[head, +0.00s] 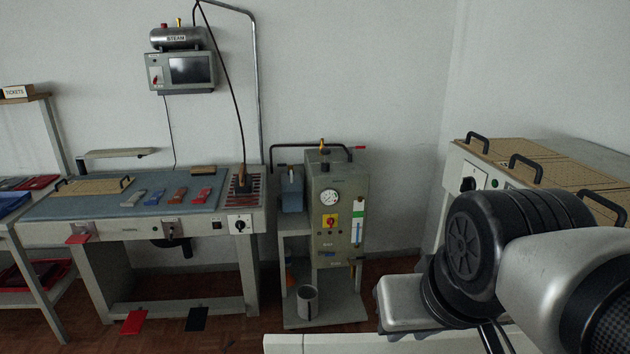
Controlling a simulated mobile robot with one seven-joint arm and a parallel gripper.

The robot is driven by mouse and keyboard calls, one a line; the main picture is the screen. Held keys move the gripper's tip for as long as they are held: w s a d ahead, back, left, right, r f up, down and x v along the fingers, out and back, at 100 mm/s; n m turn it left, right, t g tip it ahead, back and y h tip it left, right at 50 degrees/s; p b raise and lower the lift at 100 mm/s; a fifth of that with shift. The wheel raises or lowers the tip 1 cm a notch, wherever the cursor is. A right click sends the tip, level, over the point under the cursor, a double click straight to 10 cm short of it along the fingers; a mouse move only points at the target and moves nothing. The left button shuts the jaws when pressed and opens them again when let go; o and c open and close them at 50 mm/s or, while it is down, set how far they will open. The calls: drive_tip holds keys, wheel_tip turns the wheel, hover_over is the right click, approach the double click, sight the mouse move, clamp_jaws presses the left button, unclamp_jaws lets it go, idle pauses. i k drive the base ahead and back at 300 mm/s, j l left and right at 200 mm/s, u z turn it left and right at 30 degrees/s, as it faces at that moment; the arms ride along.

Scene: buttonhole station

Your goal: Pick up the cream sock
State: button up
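I cannot make out a cream sock in the head view. Several small flat items lie on the blue-grey top of the pressing table (102,205): a grey one (140,195), a blue one (155,197) and red ones (201,196). They are too small to tell what they are. My arm fills the lower right and hides part of the bench behind it. My gripper is not in view.
A tan-topped bench (540,168) stands at right. A red piece (133,322) and a dark piece (197,319) are low in front of the table.

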sight(136, 197)
drive_tip(key=z, duration=0.4)
drive_tip(key=k+j, duration=0.1)
drive_tip(key=j, duration=0.3)
drive_tip(key=k+j+u, duration=0.1)
drive_tip(key=j, duration=0.3)
drive_tip(key=k+j, duration=0.1)
drive_tip(key=j, duration=0.3)
drive_tip(key=j+u, duration=0.25)
drive_tip(key=j, duration=0.9)
drive_tip(key=i+j, duration=0.1)
drive_tip(key=j, duration=0.25)
drive_tip(key=i+j+u, duration=0.1)
drive_tip(key=j, duration=0.25)
drive_tip(key=i+j, duration=0.15)
drive_tip(key=j, duration=0.2)
drive_tip(key=i+j+u, duration=0.1)
drive_tip(key=j, duration=0.25)
